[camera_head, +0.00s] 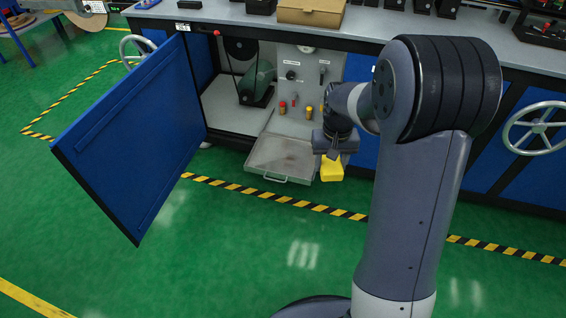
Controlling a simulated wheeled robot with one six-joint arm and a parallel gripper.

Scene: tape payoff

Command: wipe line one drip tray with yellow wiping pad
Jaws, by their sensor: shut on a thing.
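The yellow wiping pad (332,170) is in my gripper (332,156), which is shut on it and points down. The pad hangs at the right side of the drip tray, close to its right rim; I cannot tell whether it touches the tray. The drip tray (283,158) is a shallow grey metal tray with a front handle, sticking out from the bottom of the open cabinet. Its floor has a darker, brownish smudge. The tray's far right corner is partly hidden by my gripper.
The blue cabinet door (135,140) stands wide open on the left. Inside the cabinet are a green motor (258,82) and red and yellow knobs (309,112). The workbench top (365,25) is above. A handwheel (537,128) projects at right. Green floor in front is clear.

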